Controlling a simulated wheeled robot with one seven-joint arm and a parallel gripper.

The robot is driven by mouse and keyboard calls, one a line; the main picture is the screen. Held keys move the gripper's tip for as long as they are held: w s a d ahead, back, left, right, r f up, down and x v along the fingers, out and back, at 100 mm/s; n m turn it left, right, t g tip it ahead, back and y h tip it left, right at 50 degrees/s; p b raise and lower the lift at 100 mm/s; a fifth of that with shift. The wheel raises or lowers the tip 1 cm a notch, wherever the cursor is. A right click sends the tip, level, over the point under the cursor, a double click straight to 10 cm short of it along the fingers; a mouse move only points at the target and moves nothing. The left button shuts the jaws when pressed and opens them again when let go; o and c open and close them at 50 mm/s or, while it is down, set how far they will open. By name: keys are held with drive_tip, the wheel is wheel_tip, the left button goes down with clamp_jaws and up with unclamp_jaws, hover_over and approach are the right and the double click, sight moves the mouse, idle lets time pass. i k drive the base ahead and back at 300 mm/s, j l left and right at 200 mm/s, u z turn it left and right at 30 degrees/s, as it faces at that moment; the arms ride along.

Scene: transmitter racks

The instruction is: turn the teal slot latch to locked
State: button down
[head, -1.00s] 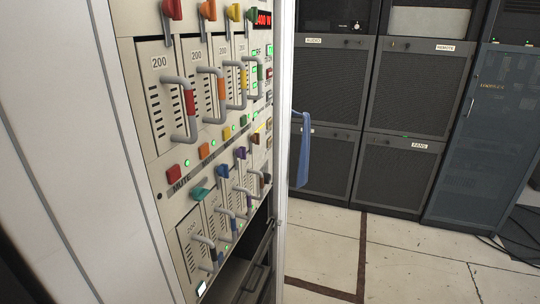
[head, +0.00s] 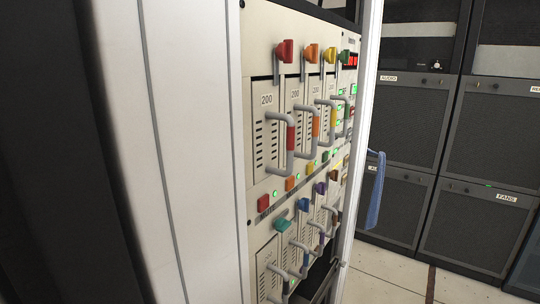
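The teal slot latch (head: 281,225) is a small teal knob at the top of the leftmost module in the lower row of the rack panel. It sits below the row of square coloured buttons. A grey stem shows just under it, above a module front (head: 268,268) with vent slots and a grey handle. I cannot tell from its pose whether it is locked. My gripper is not in view.
Upper modules carry red (head: 285,50), orange (head: 311,53) and yellow latches over protruding grey handles (head: 283,142). Blue (head: 304,219) and purple latches stand right of the teal one. A blue cloth (head: 376,190) hangs beyond the white rack edge. Dark cabinets (head: 400,125) stand behind; pale floor lies between.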

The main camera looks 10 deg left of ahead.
sight(281, 224)
drive_tip(key=i+u, duration=0.1)
drive_tip(key=u, duration=0.3)
drive_tip(key=l+u, duration=0.15)
drive_tip(key=u, duration=0.25)
drive_tip(key=i+l+u, duration=0.1)
drive_tip(key=u, duration=0.3)
drive_tip(key=l+u, duration=0.15)
drive_tip(key=u, duration=0.2)
drive_tip(key=i+l+u, duration=0.1)
drive_tip(key=l+u, duration=0.3)
drive_tip(key=l, duration=0.5)
drive_tip(key=l+u, duration=0.35)
drive_tip(key=l, duration=0.5)
drive_tip(key=k+l+u, duration=0.15)
drive_tip(key=l+u, duration=0.25)
drive_tip(key=l, duration=0.45)
